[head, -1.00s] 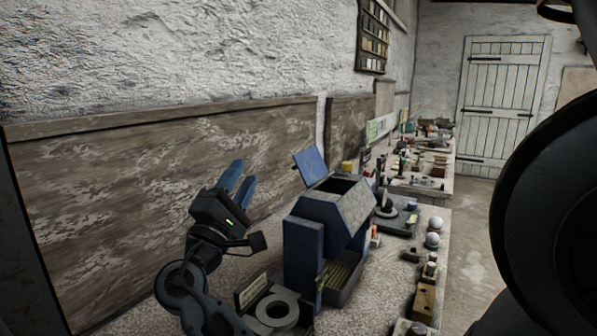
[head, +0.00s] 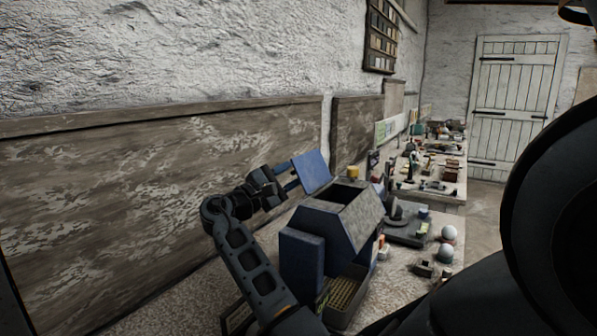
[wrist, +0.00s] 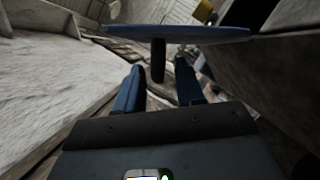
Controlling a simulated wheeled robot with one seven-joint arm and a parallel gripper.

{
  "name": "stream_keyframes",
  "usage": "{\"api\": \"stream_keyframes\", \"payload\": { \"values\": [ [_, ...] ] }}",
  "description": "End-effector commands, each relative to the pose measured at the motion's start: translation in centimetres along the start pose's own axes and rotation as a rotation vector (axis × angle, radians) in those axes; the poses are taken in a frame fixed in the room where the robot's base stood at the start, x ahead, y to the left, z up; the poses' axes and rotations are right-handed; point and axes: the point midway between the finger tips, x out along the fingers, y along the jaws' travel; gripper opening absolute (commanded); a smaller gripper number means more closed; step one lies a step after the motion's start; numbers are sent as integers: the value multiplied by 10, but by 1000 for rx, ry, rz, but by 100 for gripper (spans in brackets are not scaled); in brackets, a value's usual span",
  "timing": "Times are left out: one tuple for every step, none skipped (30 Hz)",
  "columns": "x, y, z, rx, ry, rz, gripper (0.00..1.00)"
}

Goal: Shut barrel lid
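The barrel (head: 345,222) is a blue-grey, many-sided drum on its stand, with its dark top opening showing. Its blue lid (head: 311,172) stands raised and tilted at the opening's far left side. In the wrist view the lid (wrist: 180,34) is seen nearly edge-on, with a dark peg-like handle (wrist: 158,62) sticking out from it. My gripper (head: 289,178) is behind the lid, on its left. In the wrist view my gripper (wrist: 159,66) has its two blue fingers apart, one on each side of the handle, with gaps visible. The handle is hidden in the head view.
A tray (head: 346,296) sits below the barrel. White spheres (head: 447,233) and small tools lie on the bench to the right. The wooden wall panel (head: 150,190) runs close behind my arm. A yellow item (head: 353,172) stands beyond the barrel.

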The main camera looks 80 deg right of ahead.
Motion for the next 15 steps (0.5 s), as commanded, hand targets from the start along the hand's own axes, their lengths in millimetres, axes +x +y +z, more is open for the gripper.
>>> {"api": "stream_keyframes", "payload": {
  "values": [
    [6,0,0,0,-1,0,38],
    [10,0,0,0,0,0,38],
    [13,0,0,0,0,-1,38],
    [15,0,0,0,0,0,38],
    [16,0,0,1,1,0,38],
    [18,0,0,1,1,1,38],
    [19,0,0,1,1,1,38],
    [19,0,0,1,1,1,38],
    [20,0,0,1,2,2,38],
    [20,0,0,1,2,2,38],
    [20,0,0,1,2,2,38],
    [20,0,0,1,2,2,38],
    [20,0,0,1,2,2,38],
    [20,0,0,1,2,2,38],
    [20,0,0,1,2,2,37]
  ]
}}
